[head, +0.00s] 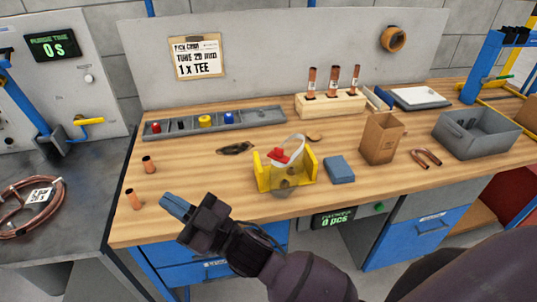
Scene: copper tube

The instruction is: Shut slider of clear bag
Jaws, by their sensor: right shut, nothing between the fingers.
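The clear bag (293,181) stands in a yellow holder (308,168) near the middle of the bench. A red piece (280,156), which looks like its slider, sits at the left of the bag's top. The bag's mouth looks like a pale loop rising to the right, and I cannot tell how far it is closed. My right gripper (174,205) is shut and empty, with blue fingertips together. It is at the bench's front edge, left of and nearer than the bag, apart from it. My left gripper is not in view.
A blue block (339,169), a cardboard box (381,138) and a copper U-bend (426,158) are right of the holder. A grey parts tray (215,122) and a wooden block with copper tubes (330,103) are behind. Two copper pieces (149,164) (134,199) stand at the left.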

